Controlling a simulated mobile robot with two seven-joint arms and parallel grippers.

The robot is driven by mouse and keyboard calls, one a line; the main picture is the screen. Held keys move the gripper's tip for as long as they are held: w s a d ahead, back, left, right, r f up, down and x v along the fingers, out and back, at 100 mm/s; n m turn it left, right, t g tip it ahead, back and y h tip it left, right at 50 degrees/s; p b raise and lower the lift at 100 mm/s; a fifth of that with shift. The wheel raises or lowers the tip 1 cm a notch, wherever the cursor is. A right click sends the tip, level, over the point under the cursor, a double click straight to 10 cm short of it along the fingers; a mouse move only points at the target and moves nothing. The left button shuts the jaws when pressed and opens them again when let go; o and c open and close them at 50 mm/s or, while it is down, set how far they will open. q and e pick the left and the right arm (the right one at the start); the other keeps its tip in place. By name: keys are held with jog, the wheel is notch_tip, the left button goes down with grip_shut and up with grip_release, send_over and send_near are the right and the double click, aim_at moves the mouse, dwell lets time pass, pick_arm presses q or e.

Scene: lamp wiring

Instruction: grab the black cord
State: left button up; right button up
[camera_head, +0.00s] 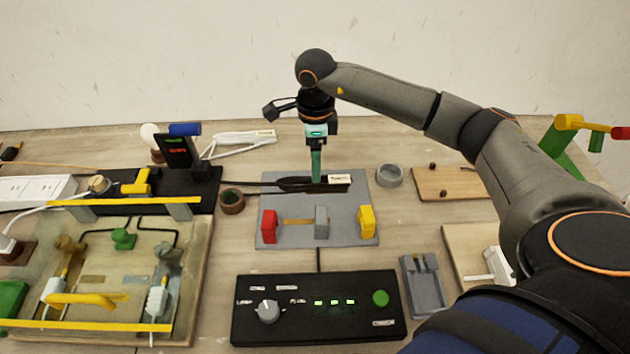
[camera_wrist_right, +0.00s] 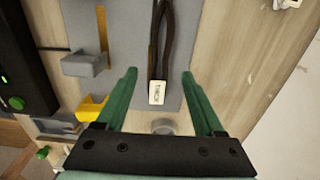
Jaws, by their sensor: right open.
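The black cord (camera_head: 295,184) lies folded in a long bundle across the back of a grey mat (camera_head: 270,233), with a white label at its right end. In the right wrist view the cord (camera_wrist_right: 165,40) runs toward me, and its labelled end lies between the two green fingers. My right gripper (camera_head: 317,180) points down over the cord in the head view. In the right wrist view the right gripper (camera_wrist_right: 158,75) is open, with a finger on each side of the cord and nothing held. Whether the fingers reach the mat is unclear. My left gripper is not in view.
On the mat stand a red block (camera_head: 269,226), a grey block (camera_head: 321,222) and a yellow block (camera_head: 367,221). A grey ring (camera_head: 389,175) and a brown cup (camera_head: 231,201) flank it. A black control box (camera_head: 345,325) stands in front. A white cord bundle (camera_head: 240,139) lies behind.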

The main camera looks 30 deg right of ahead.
notch_tip(320, 180, down, 5)
jog(key=shift+f+p, duration=0.1)
jog(key=shift+p, duration=0.5)
jog(key=shift+c, duration=0.3)
grip_shut()
